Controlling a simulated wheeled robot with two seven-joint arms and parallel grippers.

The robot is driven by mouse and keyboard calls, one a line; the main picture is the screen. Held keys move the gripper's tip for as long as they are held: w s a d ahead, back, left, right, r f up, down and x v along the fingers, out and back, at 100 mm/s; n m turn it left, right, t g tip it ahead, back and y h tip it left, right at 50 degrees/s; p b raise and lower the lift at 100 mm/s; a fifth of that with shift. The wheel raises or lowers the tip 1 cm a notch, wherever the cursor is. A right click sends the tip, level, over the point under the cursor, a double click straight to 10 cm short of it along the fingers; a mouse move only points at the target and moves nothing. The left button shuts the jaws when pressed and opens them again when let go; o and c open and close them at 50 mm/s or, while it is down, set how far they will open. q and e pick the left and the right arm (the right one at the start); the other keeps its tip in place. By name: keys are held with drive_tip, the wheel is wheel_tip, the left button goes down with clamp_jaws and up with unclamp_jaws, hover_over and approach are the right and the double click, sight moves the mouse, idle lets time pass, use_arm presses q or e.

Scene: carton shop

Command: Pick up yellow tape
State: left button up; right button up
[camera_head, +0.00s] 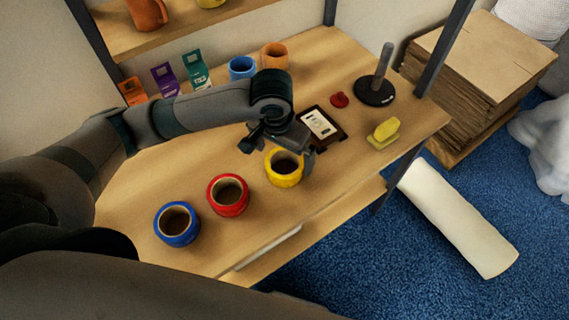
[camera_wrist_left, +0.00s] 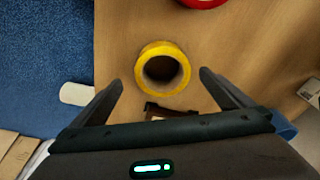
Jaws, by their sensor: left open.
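The yellow tape (camera_head: 284,180) is a roll lying flat on the wooden table, near its front edge, right of the red tape (camera_head: 228,208). In the left wrist view the yellow tape (camera_wrist_left: 148,84) shows ahead of and between my open fingers. My left gripper (camera_head: 280,146) is just behind and above the tape in the head view, pointing down. It is open and empty, and the fingers (camera_wrist_left: 160,85) do not touch the tape there. Part of the far finger is hidden in the head view. My right gripper is not in view.
A blue tape (camera_head: 177,224) lies left of the red one. A dark framed device (camera_head: 322,125), a yellow stapler-like object (camera_head: 384,134), a black stand (camera_head: 376,91) and a red piece (camera_head: 339,100) are to the right. Mugs (camera_head: 243,68) and small boxes stand behind.

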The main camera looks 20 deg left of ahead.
sight(279, 154)
use_arm(q)
drive_tip(key=shift+f, duration=0.35)
drive_tip(key=shift+w, duration=0.1)
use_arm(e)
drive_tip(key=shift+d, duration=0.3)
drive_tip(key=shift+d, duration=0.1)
use_arm(q)
drive_tip(key=shift+f, duration=0.1)
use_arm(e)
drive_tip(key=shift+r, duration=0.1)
use_arm(q)
drive_tip(key=shift+w+a+f+p, duration=0.1)
drive_tip(key=shift+w+f+p, duration=0.05)
drive_tip(key=shift+f+p, duration=0.35)
drive_tip(key=f, duration=0.1)
drive_tip(key=f+p, duration=0.1)
drive_tip(key=f, duration=0.1)
drive_tip(key=shift+w, duration=0.35)
drive_tip(key=shift+f, duration=0.35)
drive_tip(key=shift+w+f, duration=0.1)
drive_tip(key=shift+f, duration=0.05)
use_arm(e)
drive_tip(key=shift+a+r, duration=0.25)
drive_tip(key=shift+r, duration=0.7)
